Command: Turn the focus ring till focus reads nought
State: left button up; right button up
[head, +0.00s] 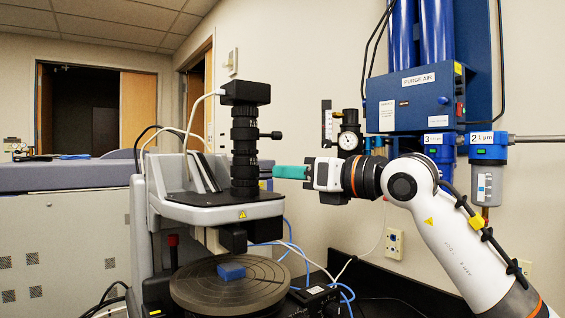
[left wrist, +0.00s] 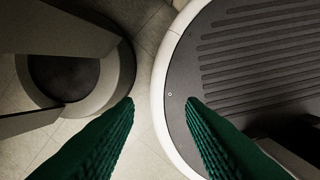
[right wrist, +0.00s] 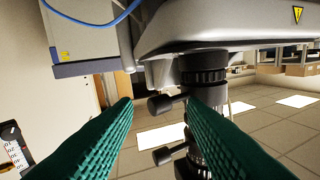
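The profiler's black lens column (head: 245,150) stands upright on its head plate, with ribbed rings and a side knob (head: 271,135). I cannot tell which ring is the focus ring, and no focus reading is legible. My right gripper (head: 276,172) points left at the column's lower part, its teal fingers close to it. In the right wrist view the fingers (right wrist: 160,104) are apart with nothing held; the column (right wrist: 206,76) shows beyond the right finger, with two side knobs. Contact cannot be told. My left gripper (left wrist: 160,102) is open and empty above the floor.
Below the profiler head, a blue block (head: 231,272) lies on the round grooved stage (head: 190,290). Blue and white cables (head: 292,247) run behind at the right. A blue purge air unit (head: 415,100) and gauge (head: 348,141) hang on the wall behind my right arm.

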jog(key=shift+p+x, duration=0.35)
jog(key=shift+x, duration=0.95)
jog(key=shift+c, duration=0.4)
jog(key=shift+d, duration=0.1)
grip_shut()
